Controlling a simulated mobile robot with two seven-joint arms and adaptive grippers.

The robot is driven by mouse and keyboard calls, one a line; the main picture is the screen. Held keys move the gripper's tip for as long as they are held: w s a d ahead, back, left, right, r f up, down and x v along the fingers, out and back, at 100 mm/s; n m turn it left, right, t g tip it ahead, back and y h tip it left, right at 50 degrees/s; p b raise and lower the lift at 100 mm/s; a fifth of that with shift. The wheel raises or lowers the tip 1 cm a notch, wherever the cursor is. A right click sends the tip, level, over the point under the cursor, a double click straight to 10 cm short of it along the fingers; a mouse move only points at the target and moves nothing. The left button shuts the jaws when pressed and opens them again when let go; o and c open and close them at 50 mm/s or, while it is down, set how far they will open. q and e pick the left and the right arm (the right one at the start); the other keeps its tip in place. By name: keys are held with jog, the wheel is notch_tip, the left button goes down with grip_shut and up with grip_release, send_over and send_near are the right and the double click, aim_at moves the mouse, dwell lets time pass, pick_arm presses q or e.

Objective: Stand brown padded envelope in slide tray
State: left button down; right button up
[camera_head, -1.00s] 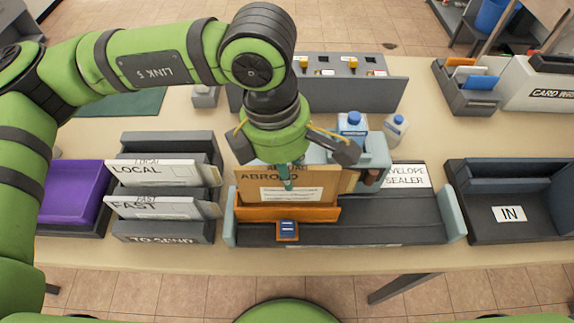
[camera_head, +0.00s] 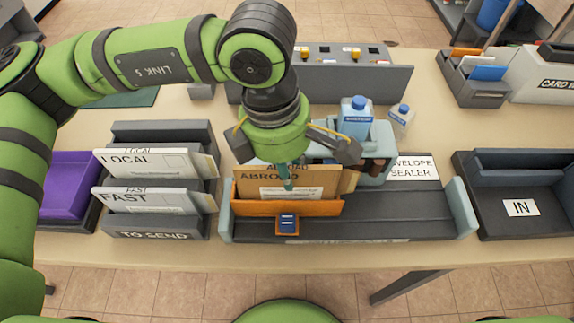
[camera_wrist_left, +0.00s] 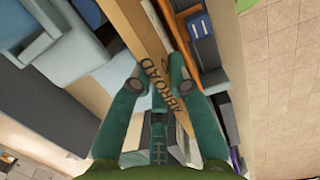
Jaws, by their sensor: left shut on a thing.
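The brown padded envelope (camera_head: 257,183), marked ABROAD, stands upright in the orange slide tray (camera_head: 318,208). The tray sits at the left part of the dark envelope sealer base (camera_head: 400,228) and has a small blue label on its front. My left gripper (camera_head: 287,176) reaches down from above and is shut on the envelope's upper part. In the left wrist view the fingers (camera_wrist_left: 161,85) lie on both sides of the brown envelope (camera_wrist_left: 146,40). The envelope's lower edge is hidden by the tray's front wall. My right gripper is not in view.
A TO SEND rack (camera_head: 155,233) with LOCAL and FAST envelopes stands left, beside a purple tray (camera_head: 68,185). Blue-capped bottles (camera_head: 356,118) stand behind the sealer. An IN tray (camera_head: 490,225) is at the right. The sealer base right of the orange tray is clear.

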pick_arm(q)
jog(key=shift+f, duration=0.4)
jog(key=shift+r, duration=0.1)
jog(key=c, duration=1.1)
grip_release()
jog(key=shift+r, duration=0.1)
jog(key=shift+r+p, duration=1.25)
jog(key=shift+r, duration=2.15)
